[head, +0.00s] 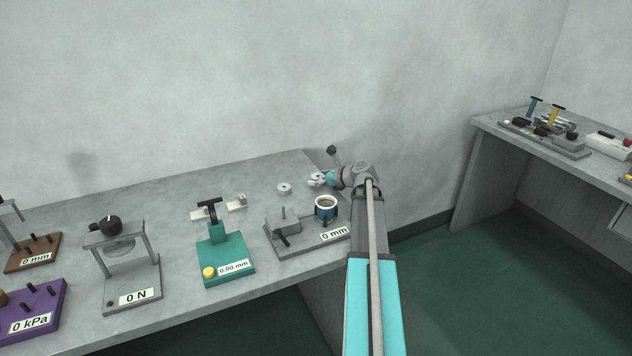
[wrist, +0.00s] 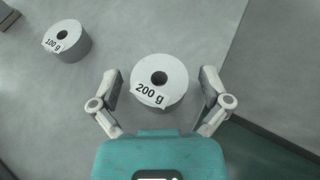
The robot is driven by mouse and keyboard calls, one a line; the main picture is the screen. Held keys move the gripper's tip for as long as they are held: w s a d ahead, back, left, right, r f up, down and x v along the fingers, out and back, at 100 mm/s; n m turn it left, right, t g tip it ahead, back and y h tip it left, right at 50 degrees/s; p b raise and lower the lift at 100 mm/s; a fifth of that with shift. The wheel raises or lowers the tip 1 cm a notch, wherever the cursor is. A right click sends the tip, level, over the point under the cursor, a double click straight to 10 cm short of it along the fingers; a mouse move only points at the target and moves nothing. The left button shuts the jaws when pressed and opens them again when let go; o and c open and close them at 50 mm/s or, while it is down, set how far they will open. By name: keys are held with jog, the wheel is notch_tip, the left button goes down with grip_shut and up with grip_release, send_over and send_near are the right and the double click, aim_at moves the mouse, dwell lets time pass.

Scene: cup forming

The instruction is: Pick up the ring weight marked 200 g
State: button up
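The ring weight marked 200 g (wrist: 172,75) is a pale grey disc with a dark centre hole and a white label. In the wrist view it lies on the table between the two fingers of my gripper (wrist: 160,90). The fingers are spread, with a gap on each side of it. In the head view my gripper (head: 318,180) is at the back right of the table, and the 200 g weight there is hard to tell apart from the fingers. The smaller ring weight marked 100 g (wrist: 68,41) lies to the left. It also shows in the head view (head: 284,188).
In front stands a grey fixture (head: 290,240) labelled 0 mm with a dark blue cup (head: 326,209). A teal gauge (head: 225,258) and a 0 N press (head: 130,280) stand further left. The table's right edge is close to my gripper. A second table (head: 560,155) is at the right.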

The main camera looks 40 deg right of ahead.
grip_shut()
jog(key=shift+r, duration=0.15)
dwell(0.4)
notch_tip(320, 180, up, 2)
jog(key=p, duration=0.2)
jog(key=shift+r+p, duration=0.25)
jog(key=shift+p, duration=0.15)
jog(key=s+d+r+p, duration=0.6)
jog(key=s+r+p, duration=0.4)
jog(key=s, duration=0.2)
jog(key=shift+s+d+r, duration=0.15)
jog(key=shift+s+d, duration=0.1)
